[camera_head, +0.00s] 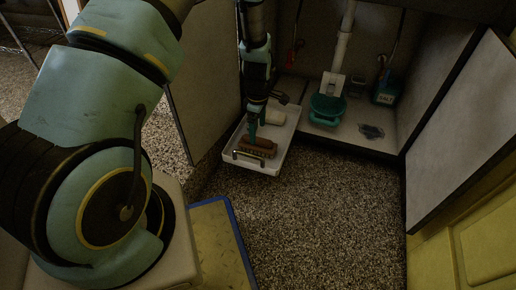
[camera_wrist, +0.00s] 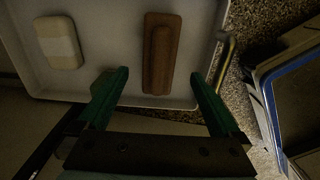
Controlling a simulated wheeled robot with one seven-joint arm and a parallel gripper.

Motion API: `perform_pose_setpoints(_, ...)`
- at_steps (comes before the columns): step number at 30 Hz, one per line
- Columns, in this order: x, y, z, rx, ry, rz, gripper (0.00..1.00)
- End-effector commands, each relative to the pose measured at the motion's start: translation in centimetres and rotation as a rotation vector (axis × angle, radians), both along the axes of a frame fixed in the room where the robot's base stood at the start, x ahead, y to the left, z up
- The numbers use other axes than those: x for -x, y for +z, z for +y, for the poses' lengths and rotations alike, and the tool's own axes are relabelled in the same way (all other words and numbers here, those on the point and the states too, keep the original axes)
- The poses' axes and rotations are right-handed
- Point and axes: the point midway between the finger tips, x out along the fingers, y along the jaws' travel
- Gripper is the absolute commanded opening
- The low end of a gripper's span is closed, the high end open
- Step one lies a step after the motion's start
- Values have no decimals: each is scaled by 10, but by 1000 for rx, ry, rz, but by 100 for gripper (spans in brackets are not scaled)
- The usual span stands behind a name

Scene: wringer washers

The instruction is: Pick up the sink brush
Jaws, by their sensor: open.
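The sink brush (camera_head: 259,148) has a brown wooden back and lies near the front end of a white pull-out tray (camera_head: 240,162). In the wrist view the brush (camera_wrist: 161,54) lies lengthwise, bristles hidden below, with the tray floor (camera_wrist: 110,45) around it. My gripper (camera_head: 252,139) is above the tray and very close to the brush in the head view. In the wrist view my gripper (camera_wrist: 161,78) is open and empty, with one green finger to each side of the brush's near end. I cannot tell the height gap.
A metal handle (camera_wrist: 226,62) edges the tray. A teal bucket (camera_head: 327,110) and a dark bottle (camera_head: 386,88) stand in the cabinet. An open cabinet door (camera_head: 455,130) is at right.

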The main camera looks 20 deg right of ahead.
Motion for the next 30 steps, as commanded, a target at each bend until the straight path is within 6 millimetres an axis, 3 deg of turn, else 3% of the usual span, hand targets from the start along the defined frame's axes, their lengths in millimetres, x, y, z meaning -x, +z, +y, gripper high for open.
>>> perform_pose_setpoints(2,0,-17,0,-1,0,2,100)
perform_pose_setpoints(8,-1,-30,0,0,-1,0,100)
perform_pose_setpoints(18,-1,-75,0,0,0,1,100)
perform_pose_setpoints(26,-2,-75,0,0,0,0,99)
perform_pose_setpoints(30,-1,-75,0,0,-1,0,83)
